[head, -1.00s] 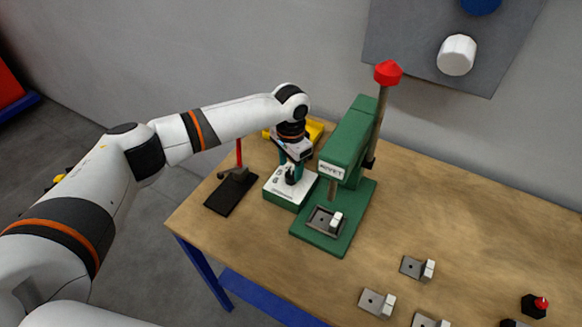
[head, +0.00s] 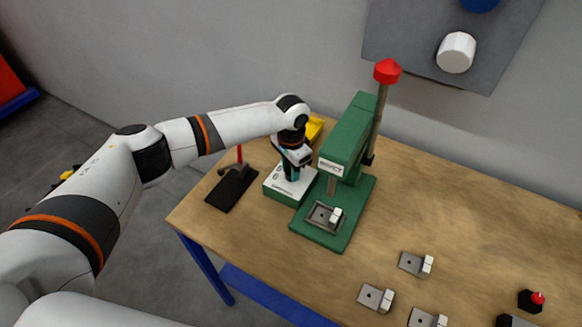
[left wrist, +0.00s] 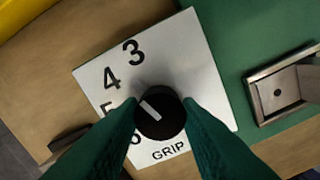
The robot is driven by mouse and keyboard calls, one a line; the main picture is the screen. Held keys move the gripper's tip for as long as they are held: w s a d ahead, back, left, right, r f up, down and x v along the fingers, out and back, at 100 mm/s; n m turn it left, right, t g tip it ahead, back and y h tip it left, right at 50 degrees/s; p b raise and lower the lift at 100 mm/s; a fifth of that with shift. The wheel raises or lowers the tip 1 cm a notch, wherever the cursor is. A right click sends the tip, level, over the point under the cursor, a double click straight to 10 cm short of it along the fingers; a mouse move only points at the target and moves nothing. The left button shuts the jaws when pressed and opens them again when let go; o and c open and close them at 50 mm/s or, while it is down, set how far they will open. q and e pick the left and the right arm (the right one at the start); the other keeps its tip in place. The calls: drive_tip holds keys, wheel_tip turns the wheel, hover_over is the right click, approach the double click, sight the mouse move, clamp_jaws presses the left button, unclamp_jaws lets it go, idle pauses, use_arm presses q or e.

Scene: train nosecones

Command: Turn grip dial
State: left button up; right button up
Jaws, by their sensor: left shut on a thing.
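The grip dial (left wrist: 160,113) is a black round knob with a white pointer line on a white plate (left wrist: 195,60) marked GRIP and with numbers. The pointer tilts to the upper left in the left wrist view; the 3 and 4 show above, and other numbers are partly covered. The plate tops a green box (head: 280,195) left of the green press (head: 345,140). My left gripper (head: 293,177) points down over this box. In the left wrist view its two green fingers (left wrist: 160,118) are shut on the dial, one on each side. My right gripper is not in view.
The press base holds a metal nest (head: 322,216) close to the right of the box. A dark stand with a red post (head: 238,155) is on the left, a yellow bin (head: 314,130) behind. Several metal parts with white blocks (head: 376,298) lie at front right.

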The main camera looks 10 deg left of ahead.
use_arm(q)
drive_tip(key=shift+r+m+p, duration=0.15)
drive_tip(key=shift+m+p, duration=0.15)
drive_tip(key=shift+m, duration=1.7)
drive_tip(key=o, duration=1)
drive_tip(key=shift+c, duration=0.2)
wheel_tip(320, 180, up, 12)
drive_tip(key=b, duration=0.3)
